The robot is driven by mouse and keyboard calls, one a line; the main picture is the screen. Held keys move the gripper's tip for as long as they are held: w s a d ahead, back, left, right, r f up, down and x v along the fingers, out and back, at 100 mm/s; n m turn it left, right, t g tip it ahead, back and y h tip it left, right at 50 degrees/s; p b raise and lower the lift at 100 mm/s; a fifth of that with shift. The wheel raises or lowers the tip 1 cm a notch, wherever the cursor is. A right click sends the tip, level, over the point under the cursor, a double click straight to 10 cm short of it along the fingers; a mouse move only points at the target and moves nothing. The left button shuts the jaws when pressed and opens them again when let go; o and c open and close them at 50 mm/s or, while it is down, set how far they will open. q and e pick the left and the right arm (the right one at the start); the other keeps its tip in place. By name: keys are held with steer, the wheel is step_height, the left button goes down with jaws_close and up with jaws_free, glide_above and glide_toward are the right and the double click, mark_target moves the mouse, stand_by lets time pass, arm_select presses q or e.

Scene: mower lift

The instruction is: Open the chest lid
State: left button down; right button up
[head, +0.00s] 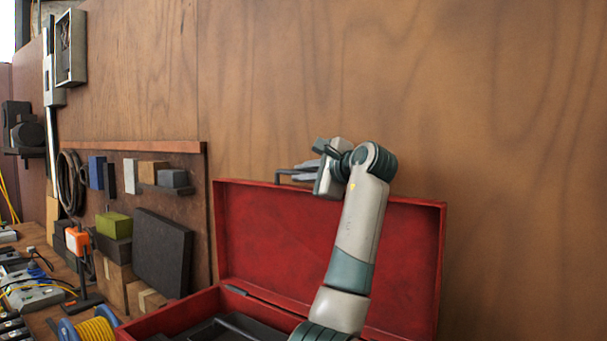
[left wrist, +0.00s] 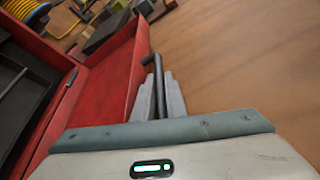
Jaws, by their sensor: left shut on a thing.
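The red chest (head: 170,316) stands at the bottom of the head view with its lid (head: 255,235) raised upright in front of the wooden wall. A dark bar handle (head: 283,176) sticks out at the lid's top edge. My left gripper (head: 300,168) is at that edge, its jaws closed around the handle. In the left wrist view the gripper's fingers (left wrist: 159,97) are shut on the dark handle (left wrist: 153,62), beside the red lid (left wrist: 112,85). The open chest interior shows a dark tray (left wrist: 22,90). My right gripper is not in view.
A workbench at the left holds a yellow cable reel (head: 90,328), grey devices (head: 35,293) and several boxes and blocks by a dark panel (head: 163,250). The plain wooden wall (head: 520,150) is close behind the lid. The space right of the chest looks clear.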

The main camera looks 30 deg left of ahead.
arm_select(q)
steer(key=shift+f, duration=0.2)
steer(key=c, duration=2.1)
jaws_free()
steer(key=shift+w, duration=0.15)
steer(key=shift+d+r, duration=0.1)
steer(key=shift+s+d+b, duration=0.3)
steer(key=shift+d+b, duration=0.05)
steer(key=shift+d, duration=0.05)
steer(key=b+v, duration=0.6)
steer(key=v, duration=1)
steer(key=shift+d+b, duration=0.2)
steer(key=shift+b, duration=0.15)
